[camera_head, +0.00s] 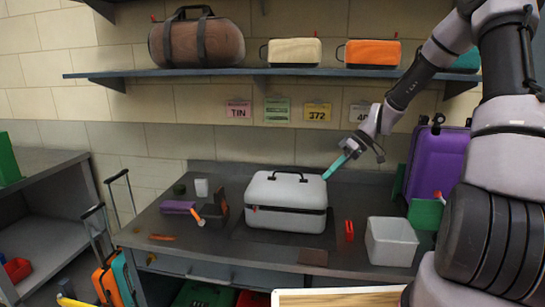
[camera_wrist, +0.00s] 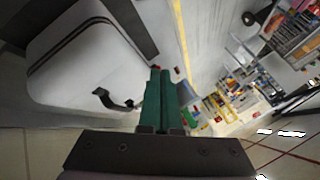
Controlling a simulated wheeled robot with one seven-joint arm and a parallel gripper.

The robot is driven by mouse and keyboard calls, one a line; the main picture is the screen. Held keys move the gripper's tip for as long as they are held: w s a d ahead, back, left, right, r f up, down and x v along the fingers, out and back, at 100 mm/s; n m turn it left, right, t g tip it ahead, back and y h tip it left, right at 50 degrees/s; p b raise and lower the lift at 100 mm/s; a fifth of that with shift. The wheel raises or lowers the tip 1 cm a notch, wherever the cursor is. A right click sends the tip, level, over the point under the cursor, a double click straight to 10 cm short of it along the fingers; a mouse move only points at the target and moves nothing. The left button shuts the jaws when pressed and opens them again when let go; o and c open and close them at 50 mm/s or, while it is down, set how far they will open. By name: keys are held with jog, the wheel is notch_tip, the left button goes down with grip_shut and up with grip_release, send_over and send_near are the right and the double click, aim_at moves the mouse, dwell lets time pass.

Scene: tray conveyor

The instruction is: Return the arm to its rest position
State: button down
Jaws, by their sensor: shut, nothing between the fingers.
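My arm reaches in from the right in the head view. My gripper (camera_head: 337,166), with teal fingers, is beside the upper right corner of a closed light grey case (camera_head: 286,202) on the counter. In the wrist view the two green fingers of my gripper (camera_wrist: 160,72) lie together with nothing between them. The grey case (camera_wrist: 85,65) fills the left of that view, with its dark handle apart from the fingers. I cannot tell whether the fingertips touch the case.
A shelf (camera_head: 270,72) above holds a brown bag (camera_head: 197,42), a cream case (camera_head: 295,52) and an orange case (camera_head: 372,53). A purple suitcase (camera_head: 436,163) and a white bin (camera_head: 391,242) stand right of the grey case. Small items lie on the counter at left.

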jog(key=s+d+r+m+t+h, duration=0.3)
jog(key=s+r+m, duration=0.4)
jog(key=s+r, duration=0.4)
jog(key=s+d+r+m+t+h, duration=0.3)
jog(key=s+r+m+t, duration=0.2)
jog(key=s+r, duration=0.6)
notch_tip(320, 180, up, 4)
jog(key=shift+s+d+f+m, duration=0.1)
jog(key=shift+s+d+m, duration=0.2)
jog(key=shift+m, duration=0.6)
